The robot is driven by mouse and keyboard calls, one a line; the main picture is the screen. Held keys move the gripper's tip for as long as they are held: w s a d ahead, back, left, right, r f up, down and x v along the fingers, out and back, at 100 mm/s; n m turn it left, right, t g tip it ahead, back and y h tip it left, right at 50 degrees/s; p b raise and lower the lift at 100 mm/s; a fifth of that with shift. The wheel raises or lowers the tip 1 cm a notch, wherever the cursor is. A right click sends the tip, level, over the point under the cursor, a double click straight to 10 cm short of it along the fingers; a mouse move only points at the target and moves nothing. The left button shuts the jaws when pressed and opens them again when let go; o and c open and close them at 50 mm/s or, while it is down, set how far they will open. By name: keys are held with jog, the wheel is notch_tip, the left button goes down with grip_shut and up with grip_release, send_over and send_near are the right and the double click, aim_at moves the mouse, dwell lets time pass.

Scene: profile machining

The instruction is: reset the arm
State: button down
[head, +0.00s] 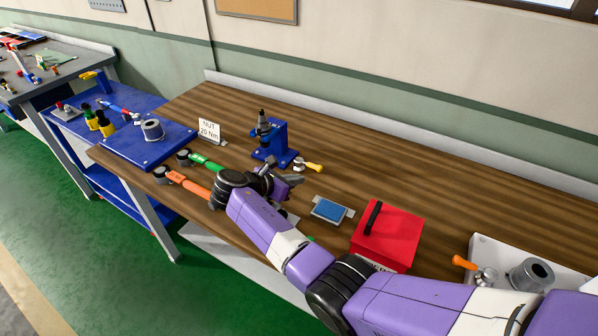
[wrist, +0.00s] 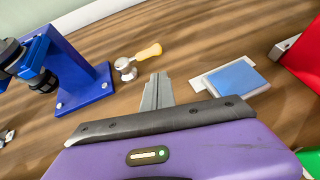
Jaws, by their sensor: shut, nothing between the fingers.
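My gripper (wrist: 157,90) is shut and empty, its fingertips together above the wooden bench top. In the head view my purple arm reaches from the lower right to the middle of the bench, and my gripper (head: 296,181) is small and partly hidden by my wrist. In the wrist view the fingers point toward a small metal tool with a yellow handle (wrist: 148,52), apart from it. A blue pad on a pale plate (wrist: 237,78) lies to the right of the fingers.
A blue fixture (head: 270,143) stands behind my wrist. Green-handled (head: 205,161) and orange-handled (head: 187,184) tools lie left of it. A red box (head: 388,237) and a white tray (head: 482,243) are to the right. The bench's back strip is clear.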

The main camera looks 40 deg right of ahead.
jog(key=s+v, duration=0.1)
jog(key=v, duration=0.7)
jog(key=shift+s+b, duration=0.35)
jog(key=shift+s, duration=0.05)
